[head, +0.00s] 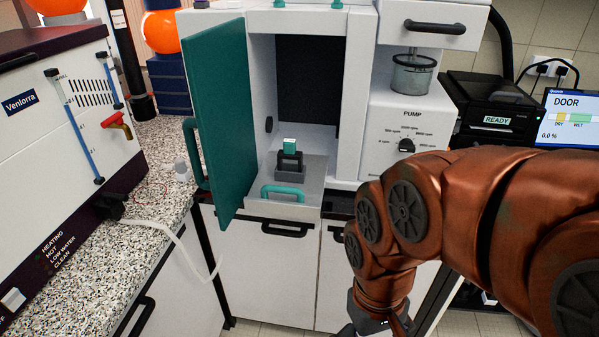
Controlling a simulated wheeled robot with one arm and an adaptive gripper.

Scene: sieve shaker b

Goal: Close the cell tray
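The cell tray (314,176) is a light grey drawer at the bottom of the white machine's open compartment. It sticks out past the front, with a teal handle (283,190) on its front part. A dark grey cell holder (290,172) with a teal top stands on the tray. The teal compartment door (214,120) is swung open to the left. The grey end of my arm, by my gripper (372,322), is low at the bottom edge, right of and apart from the tray. The fingers are cut off by the frame.
The pump panel (408,135) with a knob and glass jar is right of the compartment. A monitor (575,118) reads DOOR. A speckled counter (95,245) with a white Venlorra machine (55,130) is at left. My arm fills the lower right.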

